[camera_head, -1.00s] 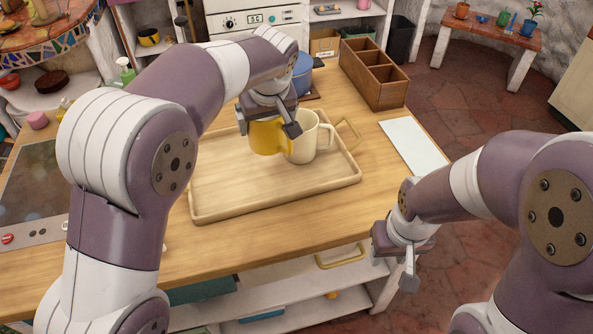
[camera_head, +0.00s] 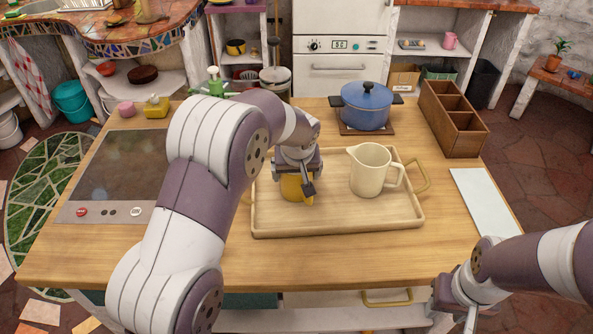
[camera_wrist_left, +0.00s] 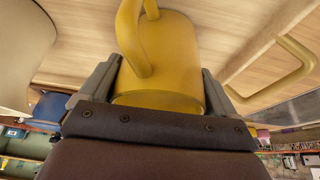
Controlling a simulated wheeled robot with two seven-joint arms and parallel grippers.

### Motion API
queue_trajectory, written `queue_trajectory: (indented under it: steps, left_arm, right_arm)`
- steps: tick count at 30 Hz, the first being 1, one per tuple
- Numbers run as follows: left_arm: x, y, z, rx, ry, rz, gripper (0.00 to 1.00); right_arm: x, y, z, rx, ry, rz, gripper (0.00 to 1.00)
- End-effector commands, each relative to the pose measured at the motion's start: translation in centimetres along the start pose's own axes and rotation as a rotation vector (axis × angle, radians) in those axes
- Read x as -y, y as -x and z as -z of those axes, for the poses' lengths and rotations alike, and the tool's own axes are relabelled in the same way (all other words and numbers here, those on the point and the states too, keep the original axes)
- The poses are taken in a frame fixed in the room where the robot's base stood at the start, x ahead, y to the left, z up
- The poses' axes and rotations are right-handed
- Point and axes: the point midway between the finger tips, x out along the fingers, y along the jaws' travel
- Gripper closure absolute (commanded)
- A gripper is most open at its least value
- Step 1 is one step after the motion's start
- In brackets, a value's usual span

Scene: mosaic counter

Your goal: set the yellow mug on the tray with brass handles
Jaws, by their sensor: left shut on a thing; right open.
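I cannot tell whether the mug's base touches the tray. The wooden tray (camera_head: 335,222) lies on the counter; its right brass handle (camera_head: 421,178) shows, and my arm hides the left one in the head view. My right gripper (camera_head: 457,312) is open and empty by the counter's front right edge.
A cream pitcher (camera_head: 371,172) stands on the tray, right of the mug and apart from it. A blue pot (camera_head: 366,106) stands behind the tray. A wooden divided box (camera_head: 453,120) and a white sheet (camera_head: 484,203) are to the right. The tray's front is clear.

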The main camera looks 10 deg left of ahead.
Motion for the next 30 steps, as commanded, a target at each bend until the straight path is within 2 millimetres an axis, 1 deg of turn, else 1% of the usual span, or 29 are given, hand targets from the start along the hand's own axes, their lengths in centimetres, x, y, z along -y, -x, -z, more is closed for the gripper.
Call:
queue_trajectory:
  steps: [4,8,9,10,15,18,19,20,27,30]
  left_arm:
    - [-0.1,0.1,0.1,-0.003,0.0,-0.001,0.62]
    - [-0.1,-0.3,-0.1,-0.003,0.0,-0.001,0.62]
    - [0.0,-0.3,-0.1,-0.001,0.0,0.0,0.03]
    - [0.0,-0.2,-0.1,-0.001,0.0,0.0,0.0]
    - [0.0,-0.2,-0.1,-0.001,0.0,0.0,0.0]
    - [-0.1,0.5,0.1,-0.002,0.0,-0.001,0.0]
    - [-0.1,0.8,0.1,-0.004,-0.001,-0.001,0.0]
    - [-0.1,1.3,0.1,-0.005,-0.001,-0.002,0.0]
    - [-0.1,7.7,0.1,-0.006,-0.001,-0.002,0.0]
    - [-0.1,9.9,0.1,-0.004,-0.001,-0.002,0.0]
  right_arm:
    - [0.0,0.0,0.0,0.0,0.0,0.0,0.57]
    - [0.0,-0.4,-0.1,0.0,0.0,0.0,0.57]
    - [0.0,-0.3,-0.1,0.0,0.0,0.0,0.57]
    - [0.0,-0.3,0.0,0.0,0.0,0.0,0.57]
    - [0.0,-0.3,0.0,0.0,0.0,0.0,0.57]
    - [0.0,0.1,0.0,0.0,0.0,0.0,0.57]
    - [0.0,0.0,0.0,0.0,0.0,0.0,0.57]
    - [0.0,-0.1,0.0,0.0,0.0,0.0,0.57]
    - [0.0,-0.3,-0.1,0.0,0.0,0.0,0.57]
    - [0.0,-0.4,-0.1,0.0,0.0,0.0,0.57]
